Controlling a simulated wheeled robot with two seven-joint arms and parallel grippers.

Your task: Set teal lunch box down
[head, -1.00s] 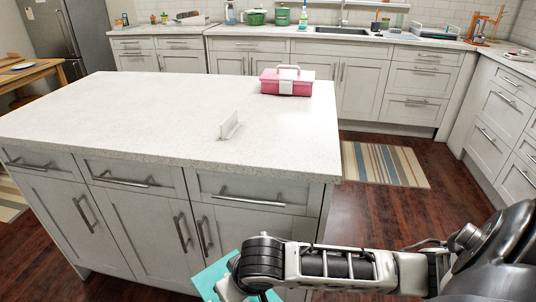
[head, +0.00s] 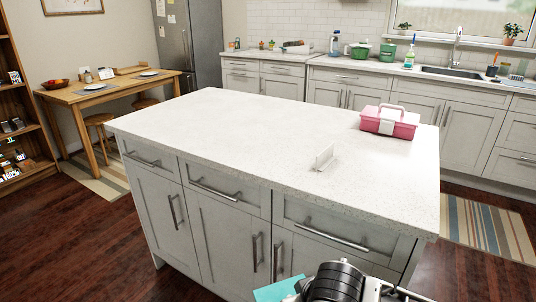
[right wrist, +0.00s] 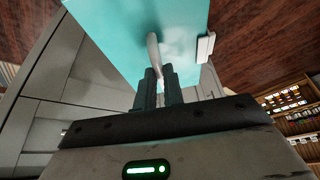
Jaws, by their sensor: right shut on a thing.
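The teal lunch box (head: 277,290) shows as a small corner at the bottom edge of the head view, low in front of the island's cabinets. In the right wrist view the lunch box (right wrist: 120,40) fills the upper middle, with a pale handle (right wrist: 154,52) and a white latch (right wrist: 205,47). My right gripper (right wrist: 160,80) is shut on the handle. In the head view my right arm hides most of the box. My left gripper is not in view.
The white island countertop (head: 230,130) is mostly clear. A pink box (head: 390,121) with a handle stands at its back right, and a small white upright holder (head: 325,158) is nearer the front edge. A wooden table (head: 110,88) stands at the left.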

